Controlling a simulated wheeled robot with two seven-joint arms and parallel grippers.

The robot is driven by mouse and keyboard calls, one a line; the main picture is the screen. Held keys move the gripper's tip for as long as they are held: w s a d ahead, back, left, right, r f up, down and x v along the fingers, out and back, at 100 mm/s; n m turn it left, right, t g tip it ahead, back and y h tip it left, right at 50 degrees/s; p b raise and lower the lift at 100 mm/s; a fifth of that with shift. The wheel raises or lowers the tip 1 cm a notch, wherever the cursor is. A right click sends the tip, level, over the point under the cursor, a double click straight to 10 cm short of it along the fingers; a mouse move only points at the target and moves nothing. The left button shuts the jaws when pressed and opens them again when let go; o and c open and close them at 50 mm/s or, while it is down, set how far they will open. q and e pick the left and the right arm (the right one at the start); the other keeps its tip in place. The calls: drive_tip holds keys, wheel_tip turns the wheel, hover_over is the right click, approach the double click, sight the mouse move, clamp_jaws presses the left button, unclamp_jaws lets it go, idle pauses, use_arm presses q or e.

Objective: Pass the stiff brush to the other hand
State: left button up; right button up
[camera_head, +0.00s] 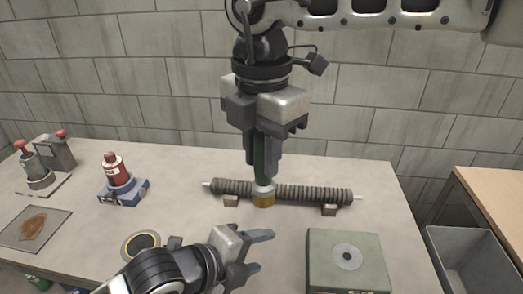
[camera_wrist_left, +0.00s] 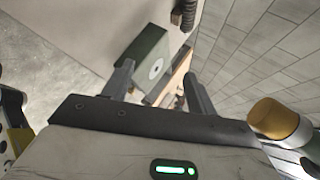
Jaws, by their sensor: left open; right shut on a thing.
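The stiff brush (camera_head: 263,199) points down, with a dark handle, a pale collar and tan bristles. My right gripper (camera_head: 262,168) is shut on its handle, above the table in front of the ribbed mesh tube (camera_head: 312,193). The brush's tan bristle end also shows at the right edge of the left wrist view (camera_wrist_left: 273,117). My left gripper (camera_head: 260,253) is open and empty, below and apart from the brush in the head view. Its two fingers also show in the left wrist view (camera_wrist_left: 157,76). Most of the handle is hidden by the right fingers.
The tube rests on small blocks (camera_head: 329,210). A green box with a round disc (camera_head: 325,275) stands right of my left gripper. A red-topped bottle on a blue base (camera_head: 118,172), a stained sheet (camera_head: 33,228) and a round dish (camera_head: 141,243) lie left. A grey bin (camera_head: 463,235) is at right.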

use_arm(q)
drive_tip(key=s+a+f+n+g+y, duration=0.1)
drive_tip(key=s+a+f+n, duration=0.2)
drive_tip(key=s+f+n, duration=0.45)
drive_tip(key=s+a+f+n+g+y, duration=0.1)
drive_tip(key=s+a+f+n+g, duration=0.2)
drive_tip(key=f+n, duration=0.7)
drive_tip(key=a+n+t+y, duration=0.1)
drive_tip(key=n+t, duration=0.1)
drive_tip(key=a+n+t+y, duration=0.1)
drive_tip(key=a+n, duration=0.1)
drive_tip(key=w+a+f+n+t+y, duration=0.1)
drive_tip(key=a+n+t, duration=0.1)
drive_tip(key=shift+t, duration=0.3)
